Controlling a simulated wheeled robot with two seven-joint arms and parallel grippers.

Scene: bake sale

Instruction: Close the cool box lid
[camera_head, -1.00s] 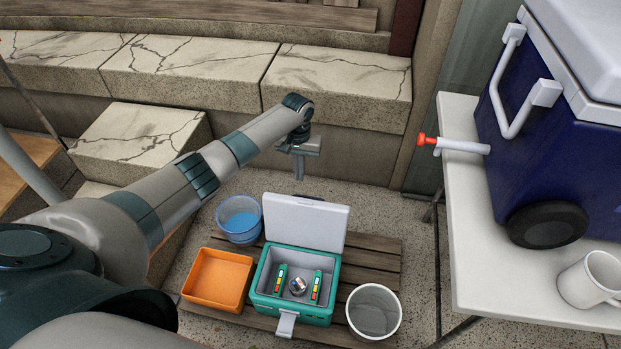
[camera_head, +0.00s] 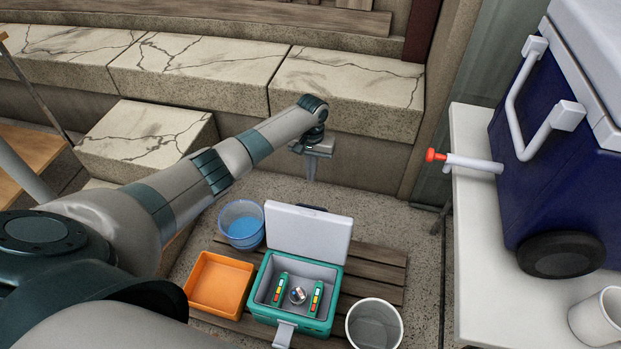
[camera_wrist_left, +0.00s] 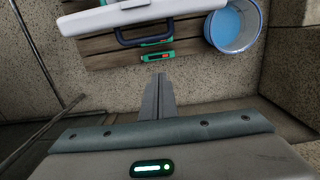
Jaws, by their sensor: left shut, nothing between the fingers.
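The cool box (camera_head: 292,301) is a small green box with a grey inside, on a low slatted wooden platform. Its white lid (camera_head: 308,234) stands open, upright at the back edge. My right gripper is not in view.
An orange tray (camera_head: 219,284) and a blue-tinted bucket (camera_head: 242,224) stand left of the cool box. A pale bin (camera_head: 374,325) stands to its right. Stone steps (camera_head: 190,72) rise behind. A white table (camera_head: 473,215) at the right holds a large blue cooler (camera_head: 560,190).

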